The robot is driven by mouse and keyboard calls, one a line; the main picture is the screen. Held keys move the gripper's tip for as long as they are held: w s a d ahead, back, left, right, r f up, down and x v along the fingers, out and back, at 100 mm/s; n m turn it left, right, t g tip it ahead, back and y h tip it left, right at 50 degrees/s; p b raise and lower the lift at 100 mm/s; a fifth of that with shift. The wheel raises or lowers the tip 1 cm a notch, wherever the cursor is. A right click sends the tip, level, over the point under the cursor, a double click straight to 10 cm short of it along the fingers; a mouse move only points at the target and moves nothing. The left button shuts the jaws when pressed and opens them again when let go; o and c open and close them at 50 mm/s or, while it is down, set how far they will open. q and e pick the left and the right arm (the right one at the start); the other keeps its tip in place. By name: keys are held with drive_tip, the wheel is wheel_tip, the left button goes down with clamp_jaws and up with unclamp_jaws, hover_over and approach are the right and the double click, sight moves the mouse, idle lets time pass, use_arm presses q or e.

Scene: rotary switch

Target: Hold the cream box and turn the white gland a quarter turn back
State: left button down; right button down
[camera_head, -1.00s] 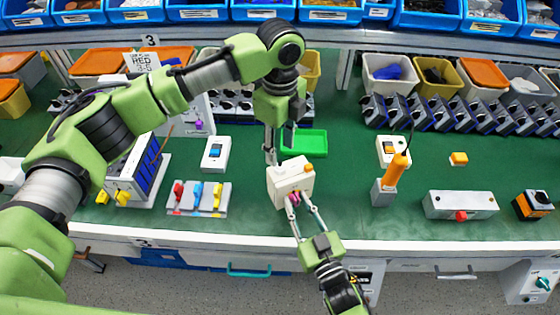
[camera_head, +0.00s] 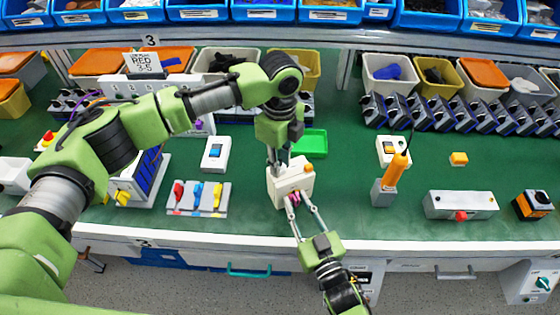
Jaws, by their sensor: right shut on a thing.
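The cream box (camera_head: 290,183) stands upright near the bench's front edge, with an orange button (camera_head: 309,168) on top. My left gripper (camera_head: 278,162) points down at the box's back left edge. Its fingertips are partly hidden by the box, so I cannot tell whether they touch it or how far they are open. My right gripper (camera_head: 293,199) reaches from the front and is shut on the part at the box's front face, where the gland sits. A bit of magenta shows between its fingertips. The white gland itself is mostly hidden by the fingers.
A green tray (camera_head: 312,144) lies behind the box. A grey block with an orange handle (camera_head: 396,170) stands to the right. A plate with coloured levers (camera_head: 199,198) and a switch box (camera_head: 215,154) are to the left. Bench space just right of the box is clear.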

use_arm(q)
drive_tip(key=shift+n, duration=0.4)
drive_tip(key=n, duration=0.3)
drive_tip(key=shift+n, duration=0.4)
drive_tip(key=n, duration=1.3)
drive_tip(key=shift+n, duration=0.3)
drive_tip(key=c, duration=1.8)
unclamp_jaws()
